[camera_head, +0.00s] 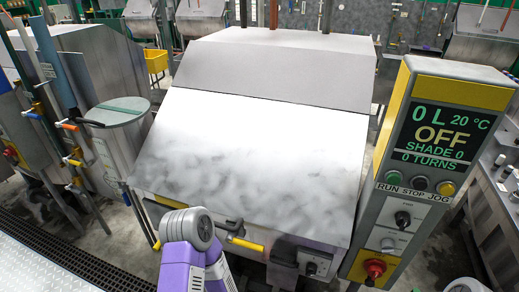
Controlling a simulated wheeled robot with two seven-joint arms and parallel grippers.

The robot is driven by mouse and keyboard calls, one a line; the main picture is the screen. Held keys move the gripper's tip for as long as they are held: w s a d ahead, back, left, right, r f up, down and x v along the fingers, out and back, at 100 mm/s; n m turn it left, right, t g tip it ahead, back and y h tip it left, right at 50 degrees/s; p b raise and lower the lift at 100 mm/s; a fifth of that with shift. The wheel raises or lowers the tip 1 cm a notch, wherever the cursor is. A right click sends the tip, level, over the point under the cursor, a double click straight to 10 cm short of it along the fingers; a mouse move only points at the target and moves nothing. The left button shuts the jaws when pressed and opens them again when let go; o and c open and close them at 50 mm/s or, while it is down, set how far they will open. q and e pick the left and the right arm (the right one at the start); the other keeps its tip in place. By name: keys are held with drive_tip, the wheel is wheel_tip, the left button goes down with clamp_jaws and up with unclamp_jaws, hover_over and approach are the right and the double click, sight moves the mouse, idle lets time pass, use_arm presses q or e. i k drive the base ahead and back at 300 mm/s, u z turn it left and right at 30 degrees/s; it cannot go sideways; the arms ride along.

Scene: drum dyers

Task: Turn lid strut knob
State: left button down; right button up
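A large dyeing machine with a closed, sloping white lid (250,165) fills the middle of the head view. Below the lid's front edge is a small plate with a dark knob (311,268). I cannot tell whether this is the lid strut knob; no strut shows clearly. A yellow bar (245,244) with dark fittings beside it sits under the lid edge. One of my purple and grey arms rises from the bottom, left of centre, in front of the machine. Its gripper does not show clearly.
A control panel (433,150) stands right of the lid, its screen reading OFF and 0 TURNS, with a red knob (375,268) low down. A grey drum (125,145) and pipes with coloured valve handles stand at left. A floor grate (60,255) lies at lower left.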

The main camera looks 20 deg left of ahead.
sight(310, 270)
drive_tip(key=k, duration=0.5)
drive_tip(key=z, duration=1.95)
drive_tip(key=k, duration=1.3)
drive_tip(key=u, duration=2.15)
drive_tip(key=i, duration=1)
